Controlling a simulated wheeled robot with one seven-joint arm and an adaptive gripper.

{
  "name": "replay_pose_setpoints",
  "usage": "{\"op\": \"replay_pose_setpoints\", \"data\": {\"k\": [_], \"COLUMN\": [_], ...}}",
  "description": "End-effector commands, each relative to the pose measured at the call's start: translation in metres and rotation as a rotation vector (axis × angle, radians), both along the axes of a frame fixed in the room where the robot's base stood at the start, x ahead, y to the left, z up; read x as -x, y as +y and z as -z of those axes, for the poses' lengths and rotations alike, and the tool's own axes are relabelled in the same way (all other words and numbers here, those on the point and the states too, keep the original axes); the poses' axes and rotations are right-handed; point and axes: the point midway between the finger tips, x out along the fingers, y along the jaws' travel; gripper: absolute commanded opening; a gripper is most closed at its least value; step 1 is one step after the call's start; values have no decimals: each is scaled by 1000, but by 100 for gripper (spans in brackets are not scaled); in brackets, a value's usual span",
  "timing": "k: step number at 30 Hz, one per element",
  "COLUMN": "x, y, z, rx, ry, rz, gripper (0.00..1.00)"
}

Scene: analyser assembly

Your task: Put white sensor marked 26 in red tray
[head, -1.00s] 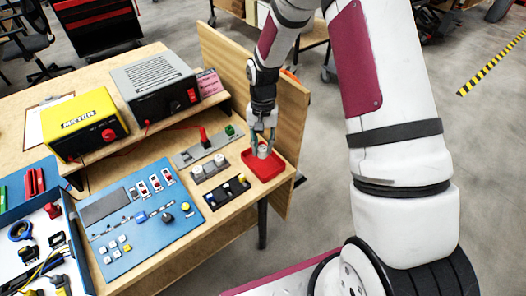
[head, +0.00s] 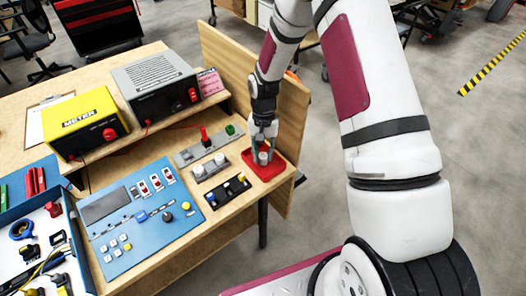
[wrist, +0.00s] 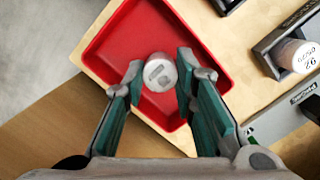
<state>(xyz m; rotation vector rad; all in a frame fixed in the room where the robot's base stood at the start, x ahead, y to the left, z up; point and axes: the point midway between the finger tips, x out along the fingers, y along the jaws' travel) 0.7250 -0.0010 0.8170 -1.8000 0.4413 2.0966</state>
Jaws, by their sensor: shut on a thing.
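My gripper (head: 263,150) is closed around a white sensor (head: 264,158), low over the red tray (head: 281,168). In the wrist view the white sensor (wrist: 160,73) sits between the two fingertips (wrist: 157,80), with the tray floor (wrist: 118,50) around it. A grey mark shows on its top, but I cannot read a number. I cannot tell whether its base touches the tray. Another white sensor (wrist: 297,56) stands in a dark holder at the right of the wrist view, with a printed label that looks like 92 or an upside-down 26.
The grey holder (head: 210,168) with two white sensors stands left of the tray. A dark holder (head: 228,192) with small coloured parts lies in front of it. A wooden panel (head: 290,130) rises behind the tray. The table edge is close on the tray's right.

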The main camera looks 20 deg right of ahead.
Motion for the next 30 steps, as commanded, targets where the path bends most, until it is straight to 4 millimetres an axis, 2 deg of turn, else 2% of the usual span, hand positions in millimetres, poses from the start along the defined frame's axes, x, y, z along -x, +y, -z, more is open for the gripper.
{"op": "replay_pose_setpoints", "data": {"k": [5,6,9,20,26,30], "x": [0,0,0,0,-4,-9], "y": [0,0,0,0,-2,-3], "z": [3,3,3,-2,-30,-60], "rx": [0,0,0,0,1,1], "ry": [0,0,0,0,-4,-4], "rz": [0,0,0,0,1,1], "gripper": [0,27,45,45,45,45]}}
